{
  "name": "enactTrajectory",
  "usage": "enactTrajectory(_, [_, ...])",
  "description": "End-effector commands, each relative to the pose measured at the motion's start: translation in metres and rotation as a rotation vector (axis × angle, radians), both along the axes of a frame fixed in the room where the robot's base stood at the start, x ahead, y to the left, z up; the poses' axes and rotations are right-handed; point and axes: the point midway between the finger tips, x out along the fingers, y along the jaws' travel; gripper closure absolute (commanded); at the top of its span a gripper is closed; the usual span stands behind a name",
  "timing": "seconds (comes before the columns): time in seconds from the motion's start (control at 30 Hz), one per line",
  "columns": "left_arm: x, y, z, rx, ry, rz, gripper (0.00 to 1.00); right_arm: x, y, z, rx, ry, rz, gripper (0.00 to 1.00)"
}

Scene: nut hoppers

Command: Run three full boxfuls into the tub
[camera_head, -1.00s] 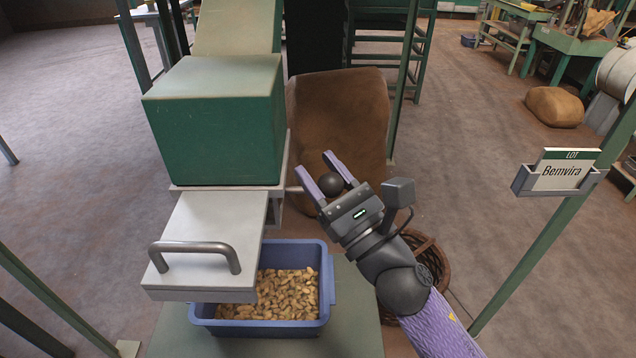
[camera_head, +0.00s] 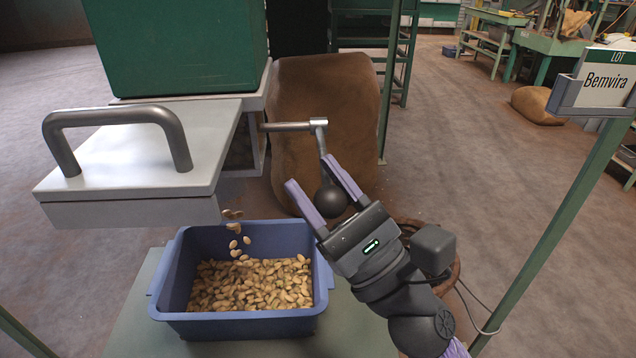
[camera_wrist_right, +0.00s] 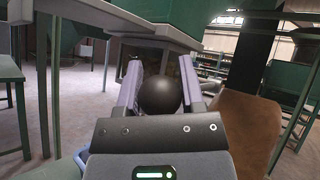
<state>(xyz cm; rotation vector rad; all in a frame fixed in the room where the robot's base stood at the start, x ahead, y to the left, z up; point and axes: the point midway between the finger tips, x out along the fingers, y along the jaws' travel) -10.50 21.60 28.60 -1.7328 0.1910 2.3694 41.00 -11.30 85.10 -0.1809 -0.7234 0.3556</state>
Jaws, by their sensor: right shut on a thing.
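The blue tub (camera_head: 246,326) stands below the hopper and holds a layer of nuts (camera_head: 250,284). Several nuts (camera_head: 235,228) are in the air above its left part. Over it juts a pale grey metal box (camera_head: 130,160) with a bar handle (camera_head: 118,118), below the green hopper (camera_head: 180,45). A crank (camera_head: 290,127) sticks out at the box's right; its arm hangs down to a black ball knob (camera_head: 331,200). My right gripper (camera_head: 322,187) is shut on the knob, which also shows between the fingers in the wrist view (camera_wrist_right: 160,97). My left gripper is out of view.
The tub stands on a green stand (camera_head: 135,325). A large brown sack (camera_head: 325,110) stands behind the crank. A green post with a "Bemvira" lot card (camera_head: 605,82) rises at the right.

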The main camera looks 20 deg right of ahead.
Motion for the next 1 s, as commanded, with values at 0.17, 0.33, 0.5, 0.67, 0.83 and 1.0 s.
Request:
enactTrajectory(0.17, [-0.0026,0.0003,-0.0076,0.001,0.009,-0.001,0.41,0.0006,0.0021,-0.0100,-0.002,0.000,0.010,1.00])
enactTrajectory(0.33, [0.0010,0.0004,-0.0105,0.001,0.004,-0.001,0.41,0.0010,0.0021,-0.0118,-0.003,-0.001,0.011,1.00])
enactTrajectory(0.5, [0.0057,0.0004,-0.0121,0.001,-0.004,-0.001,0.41,0.0011,0.0023,-0.0118,-0.004,-0.001,0.011,1.00])
enactTrajectory(0.67, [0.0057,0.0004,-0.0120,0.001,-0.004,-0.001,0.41,0.0009,0.0025,-0.0117,-0.005,-0.001,0.012,1.00])
enactTrajectory(0.83, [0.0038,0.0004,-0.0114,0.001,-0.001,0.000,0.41,0.0011,0.0022,-0.0117,-0.003,-0.001,0.011,0.28])
enactTrajectory(1.0, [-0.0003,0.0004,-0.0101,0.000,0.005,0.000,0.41,0.0014,0.0013,-0.0115,-0.002,0.000,0.008,0.17])
